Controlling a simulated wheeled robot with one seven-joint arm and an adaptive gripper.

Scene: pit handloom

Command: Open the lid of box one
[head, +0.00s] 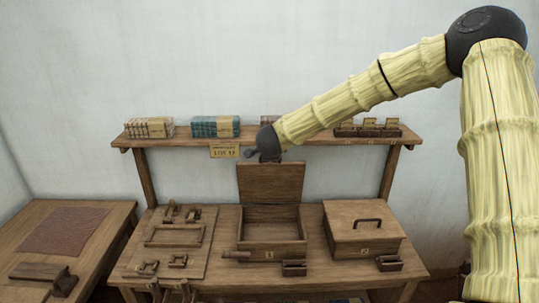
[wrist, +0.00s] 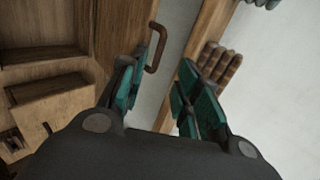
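The middle wooden box (head: 270,226) stands on the table with its lid (head: 270,183) raised upright at the back. Its small label is too small to read surely; I take it as box one.
A closed box with a handle (head: 361,229) stands to the right. A board with latches (head: 176,238) lies to the left. A shelf (head: 310,137) carrying cloth stacks and small racks runs behind the lid, close to my gripper. A side table (head: 112,241) stands at far left.

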